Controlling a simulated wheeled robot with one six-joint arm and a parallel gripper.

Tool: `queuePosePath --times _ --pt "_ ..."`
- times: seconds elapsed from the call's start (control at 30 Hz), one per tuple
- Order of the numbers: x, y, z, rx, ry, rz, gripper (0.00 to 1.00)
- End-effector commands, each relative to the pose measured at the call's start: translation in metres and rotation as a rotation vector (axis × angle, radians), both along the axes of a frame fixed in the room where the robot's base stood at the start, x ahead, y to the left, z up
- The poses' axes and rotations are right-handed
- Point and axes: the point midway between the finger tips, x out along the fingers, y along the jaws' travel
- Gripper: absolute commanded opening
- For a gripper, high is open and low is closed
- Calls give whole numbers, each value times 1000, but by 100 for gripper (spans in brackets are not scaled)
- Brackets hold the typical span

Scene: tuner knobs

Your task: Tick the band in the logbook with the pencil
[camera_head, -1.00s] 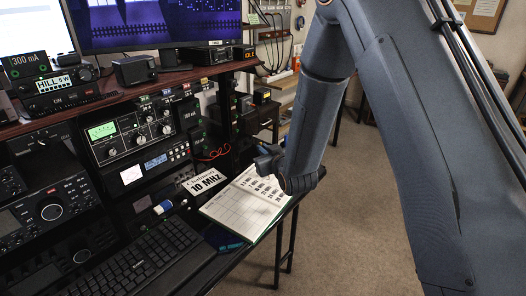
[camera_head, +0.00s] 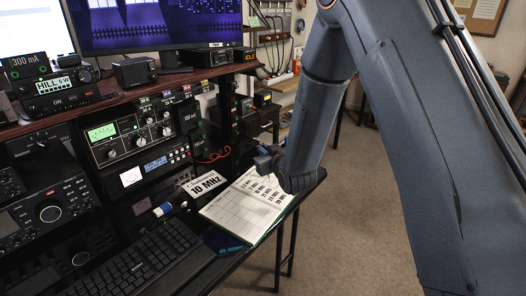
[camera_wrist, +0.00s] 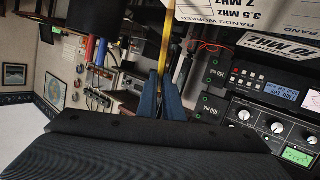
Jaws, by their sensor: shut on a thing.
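The logbook (camera_head: 226,208) lies open on the desk, with a grid on its page and a printed column of MHz bands. My gripper (camera_head: 266,158) is over its upper part and hides some of it. In the wrist view my gripper (camera_wrist: 166,82) is shut on the yellow pencil (camera_wrist: 165,42), which points away from the fingers toward the top edge. The logbook (camera_wrist: 255,12) shows there at upper right, with "3.5 MHz" and "7 MHz" legible. I cannot tell whether the pencil tip touches the page. A white card (camera_head: 204,183) beside the logbook reads "10 MHz".
A keyboard (camera_head: 140,262) lies left of the logbook, with a small white and blue object (camera_head: 162,208) above it. Radio units with knobs (camera_head: 135,135) stand behind, under a shelf (camera_head: 110,100) with a monitor. The floor right of the desk is clear.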

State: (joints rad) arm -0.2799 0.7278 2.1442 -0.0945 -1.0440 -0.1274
Motion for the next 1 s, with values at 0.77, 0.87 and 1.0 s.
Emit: queuePosePath --times 0.77,0.87,1.0 --pt "3 0 17 0 0 0 0" --pt "3 0 24 0 -1 0 0" --pt "3 0 34 0 -1 0 0"
